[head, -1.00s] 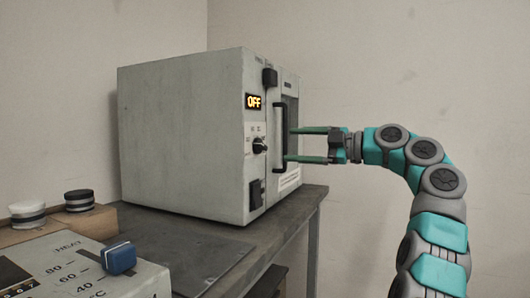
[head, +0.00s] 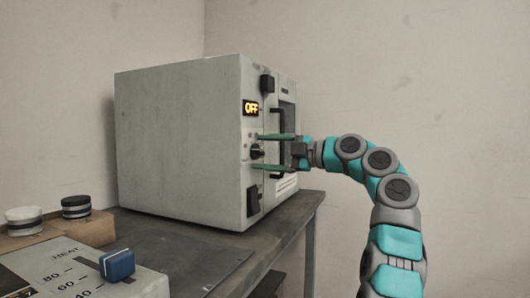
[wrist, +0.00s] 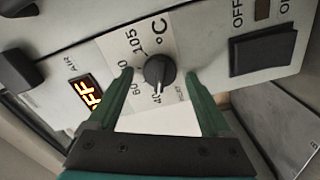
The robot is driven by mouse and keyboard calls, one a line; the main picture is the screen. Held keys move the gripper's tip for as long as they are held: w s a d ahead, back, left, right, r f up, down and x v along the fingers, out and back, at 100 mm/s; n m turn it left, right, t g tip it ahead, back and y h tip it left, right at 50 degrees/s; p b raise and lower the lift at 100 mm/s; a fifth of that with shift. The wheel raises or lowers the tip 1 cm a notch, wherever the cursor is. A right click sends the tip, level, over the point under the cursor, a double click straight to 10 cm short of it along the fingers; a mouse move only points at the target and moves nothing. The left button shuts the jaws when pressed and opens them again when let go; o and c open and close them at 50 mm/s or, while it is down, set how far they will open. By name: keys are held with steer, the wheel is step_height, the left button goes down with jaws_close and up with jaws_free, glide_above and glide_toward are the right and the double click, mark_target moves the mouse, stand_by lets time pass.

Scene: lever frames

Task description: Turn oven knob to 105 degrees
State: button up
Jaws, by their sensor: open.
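The black oven knob (head: 257,152) is on the front panel of the grey oven (head: 180,140), below a lit display (head: 251,108) reading OFF. In the wrist view the knob (wrist: 159,71) has a light pointer mark turned towards the 40 label; the 105 label (wrist: 133,42) lies on its far side. My gripper (head: 256,153) is open, its two green fingers one above the other in the head view. In the wrist view the fingertips (wrist: 158,76) stand on either side of the knob, with a visible gap each side. I cannot tell how deep they reach.
A black rocker switch (wrist: 263,50) with OFF and ON labels is beside the knob. The oven's black door handle (head: 276,140) is close to my fingers. The oven stands on a dark bench (head: 190,250). A control box with a blue slider (head: 117,265) is at the front left.

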steer(key=shift+c, duration=0.2)
jaws_close()
stand_by(0.6)
